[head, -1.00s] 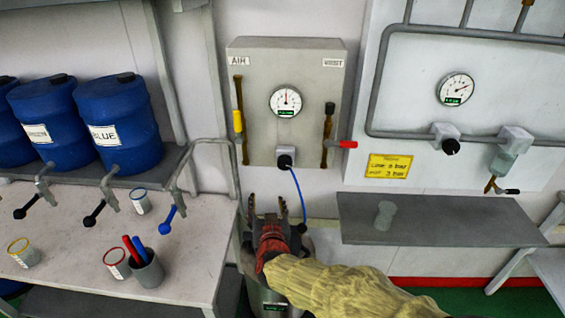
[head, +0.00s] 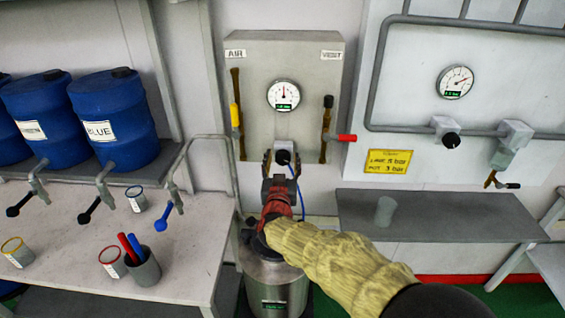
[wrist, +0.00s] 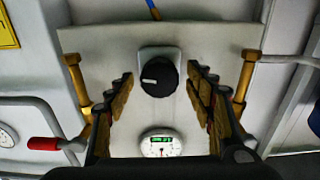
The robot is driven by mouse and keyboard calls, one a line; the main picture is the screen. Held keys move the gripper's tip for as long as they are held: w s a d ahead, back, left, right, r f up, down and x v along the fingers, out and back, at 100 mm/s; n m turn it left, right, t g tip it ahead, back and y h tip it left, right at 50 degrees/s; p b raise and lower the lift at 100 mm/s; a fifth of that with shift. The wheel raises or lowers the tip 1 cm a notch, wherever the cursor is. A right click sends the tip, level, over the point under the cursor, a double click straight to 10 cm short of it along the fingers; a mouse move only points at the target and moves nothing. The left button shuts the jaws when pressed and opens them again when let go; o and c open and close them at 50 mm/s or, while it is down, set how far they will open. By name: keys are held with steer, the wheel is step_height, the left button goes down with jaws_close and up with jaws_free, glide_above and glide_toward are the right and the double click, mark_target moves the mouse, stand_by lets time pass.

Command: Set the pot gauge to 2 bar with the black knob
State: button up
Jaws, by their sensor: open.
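The grey panel (head: 305,60) carries a round white gauge (head: 284,95) with a green display, too small to read; its needle points about straight up in the head view. Below it is the black knob (head: 283,157) on a grey block; the knob also shows in the wrist view (wrist: 158,77) with a white mark pointing left. My gripper (head: 281,160) is open, its fingers in line with the knob. In the wrist view its fingers (wrist: 158,95) stand left and right of the knob, with gaps on both sides. The gauge (wrist: 159,143) shows upside down there.
A yellow-handled valve (head: 235,115) and a red-handled valve (head: 345,138) flank the knob. A second gauge (head: 455,82) and black knob (head: 450,139) are on the right panel. A yellow note (head: 388,161) reads line 5 bar, pot 3 bar. A metal pot (head: 273,285) stands below.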

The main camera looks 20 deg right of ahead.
steer(key=shift+w, duration=0.1)
steer(key=shift+c, duration=1.2)
steer(key=c, duration=0.9)
